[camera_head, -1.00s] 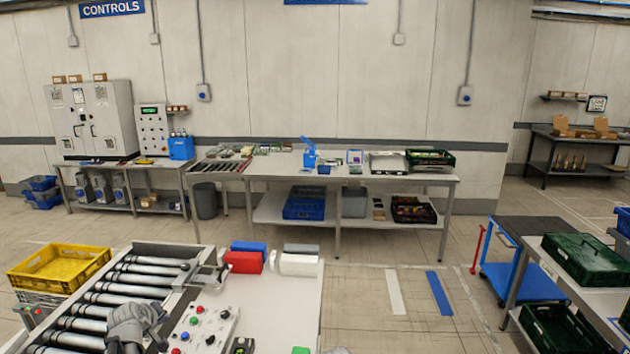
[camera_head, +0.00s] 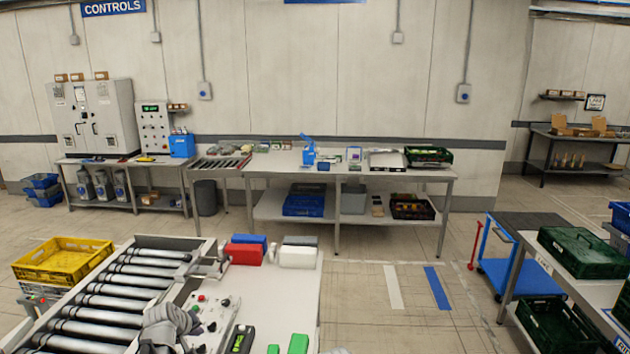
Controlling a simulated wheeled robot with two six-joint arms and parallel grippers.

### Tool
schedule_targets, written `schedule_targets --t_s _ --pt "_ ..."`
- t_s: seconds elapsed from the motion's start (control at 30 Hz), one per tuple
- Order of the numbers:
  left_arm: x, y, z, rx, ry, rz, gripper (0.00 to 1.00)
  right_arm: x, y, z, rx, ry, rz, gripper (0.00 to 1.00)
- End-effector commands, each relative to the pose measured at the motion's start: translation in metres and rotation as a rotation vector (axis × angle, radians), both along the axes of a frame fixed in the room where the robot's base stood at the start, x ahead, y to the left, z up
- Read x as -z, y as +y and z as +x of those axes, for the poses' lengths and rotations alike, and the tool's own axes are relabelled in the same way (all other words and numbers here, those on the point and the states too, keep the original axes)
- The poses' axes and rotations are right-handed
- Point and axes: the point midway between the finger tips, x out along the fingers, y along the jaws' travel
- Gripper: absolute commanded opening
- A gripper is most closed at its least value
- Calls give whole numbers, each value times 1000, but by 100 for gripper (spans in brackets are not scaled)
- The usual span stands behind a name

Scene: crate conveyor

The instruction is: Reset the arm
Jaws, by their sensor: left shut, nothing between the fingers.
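My left gripper (camera_head: 172,346) is at the bottom edge, beside the roller conveyor and left of the button panel. Grey parts of my left arm (camera_head: 168,318) show there, and the fingers are mostly cut off by the frame. It is shut, and I see nothing held in it.
The roller conveyor (camera_head: 118,282) runs at lower left, with a yellow crate (camera_head: 62,266) beside it. The white table (camera_head: 290,300) holds a button panel (camera_head: 208,322), a red block (camera_head: 243,254) and green blocks (camera_head: 298,343). Open floor lies beyond.

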Motion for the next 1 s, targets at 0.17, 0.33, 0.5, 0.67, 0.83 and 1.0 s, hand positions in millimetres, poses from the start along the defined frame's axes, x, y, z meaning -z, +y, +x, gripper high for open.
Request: schedule_targets --t_s 0.17,0.33,0.5,0.67,0.83,1.0 --pt "31 -68 -27 161 107 47 0 18 0 0 -1 0 0 50" --pt "73 -156 -84 412 275 140 0 42 0 0 -3 0 -1 50" --pt "106 -224 -159 672 456 265 0 64 0 0 -5 0 -1 50" --pt "121 -253 -212 835 580 360 0 77 0 0 -7 0 -2 50" --pt "126 -264 -240 917 645 416 0 82 0 0 -7 0 -2 50" --pt "126 -266 -245 933 660 427 0 82 0 0 -8 0 -2 50"
